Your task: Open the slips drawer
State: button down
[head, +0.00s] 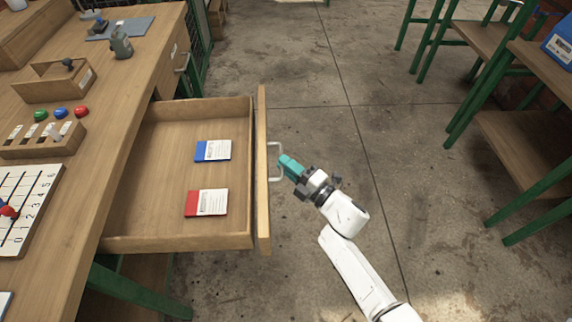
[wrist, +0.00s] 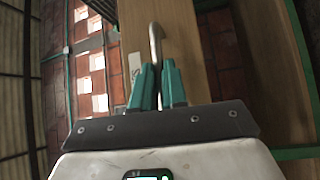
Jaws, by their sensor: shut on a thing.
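The slips drawer (head: 180,240) is pulled well out from the wooden bench in the head view. A blue-and-white slip (head: 213,151) and a red-and-white slip (head: 206,203) lie flat inside it. Its metal bar handle (head: 275,147) is on the outer side of the front panel (head: 263,215). My gripper (head: 286,165) is at the handle with its teal fingers shut on it. In the wrist view the two teal fingers (wrist: 158,84) close around the pale handle (wrist: 155,40) in front of the wooden panel.
The bench top (head: 105,145) holds a numbered board (head: 28,215), coloured buttons (head: 61,112) and small wooden holders. Another drawer handle (head: 184,63) shows farther back. Green-legged shelves (head: 487,40) stand at the right. Bare concrete floor lies between.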

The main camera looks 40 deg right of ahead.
jog(key=shift+f, duration=0.1)
jog(key=c, duration=1.2)
grip_release()
jog(key=shift+o, duration=0.2)
jog(key=s+d+f, duration=0.1)
jog(key=s, duration=0.9)
jog(key=shift+s+d+f, duration=0.15)
jog(key=shift+s+d, duration=0.15)
